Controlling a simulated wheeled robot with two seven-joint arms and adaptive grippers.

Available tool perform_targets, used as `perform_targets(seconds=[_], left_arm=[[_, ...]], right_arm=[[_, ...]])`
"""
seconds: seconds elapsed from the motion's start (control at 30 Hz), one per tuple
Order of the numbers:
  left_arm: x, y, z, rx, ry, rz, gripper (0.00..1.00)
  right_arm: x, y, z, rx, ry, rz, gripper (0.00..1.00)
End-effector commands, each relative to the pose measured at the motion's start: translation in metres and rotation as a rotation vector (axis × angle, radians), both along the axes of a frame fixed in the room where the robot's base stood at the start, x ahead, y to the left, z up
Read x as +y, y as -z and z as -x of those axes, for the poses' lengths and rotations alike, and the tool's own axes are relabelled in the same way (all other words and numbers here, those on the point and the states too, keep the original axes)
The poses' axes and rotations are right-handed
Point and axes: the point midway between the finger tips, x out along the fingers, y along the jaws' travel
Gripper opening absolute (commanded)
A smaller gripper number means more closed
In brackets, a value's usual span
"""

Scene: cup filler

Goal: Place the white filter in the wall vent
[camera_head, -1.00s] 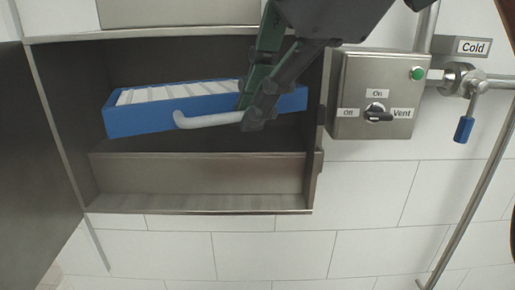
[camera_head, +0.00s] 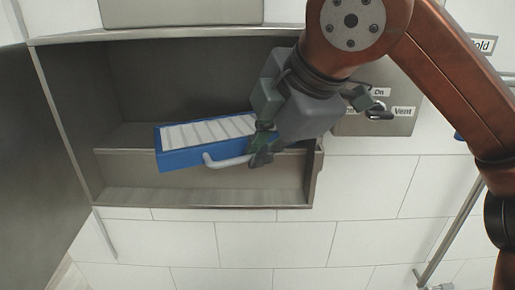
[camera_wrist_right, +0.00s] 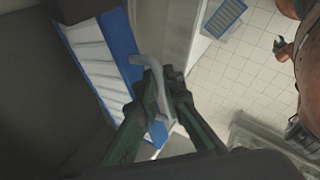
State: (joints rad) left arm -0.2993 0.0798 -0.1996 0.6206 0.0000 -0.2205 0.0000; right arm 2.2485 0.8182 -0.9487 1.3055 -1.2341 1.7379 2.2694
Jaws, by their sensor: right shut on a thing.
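A filter with white pleats in a blue frame (camera_head: 186,159) is in front of or within the open wall vent (camera_head: 200,198), tilted with its right end higher. I cannot tell its exact depth. Its pale curved handle (camera_head: 222,162) faces me. My right gripper (camera_head: 262,148) is shut on this handle near its right end and hides the filter's right end. In the right wrist view, the fingers (camera_wrist_right: 165,82) close around the handle (camera_wrist_right: 143,61), and the filter's pleats (camera_wrist_right: 93,58) lie to the left. My left gripper does not show in the head view.
An open metal door (camera_head: 35,150) stands left of the vent. A control box (camera_head: 380,122) marked On and Vent is on the right, partly behind my right arm. In the wrist view, another blue-framed filter (camera_wrist_right: 222,18) lies lower down, beside a tiled floor (camera_wrist_right: 245,75).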

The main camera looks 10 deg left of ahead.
Motion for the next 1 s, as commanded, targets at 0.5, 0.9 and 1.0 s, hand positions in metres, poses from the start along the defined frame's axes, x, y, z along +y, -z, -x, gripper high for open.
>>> perform_targets(seconds=[0.5,0.9,1.0], left_arm=[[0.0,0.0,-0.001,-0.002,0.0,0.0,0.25],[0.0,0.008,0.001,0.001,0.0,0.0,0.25],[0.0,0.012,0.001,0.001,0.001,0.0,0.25]], right_arm=[[0.0,0.0,0.0,0.001,0.0,0.002,0.25],[-0.009,-0.022,0.013,-0.002,0.001,-0.002,0.25],[-0.017,-0.04,0.022,-0.002,0.001,-0.002,0.25]])
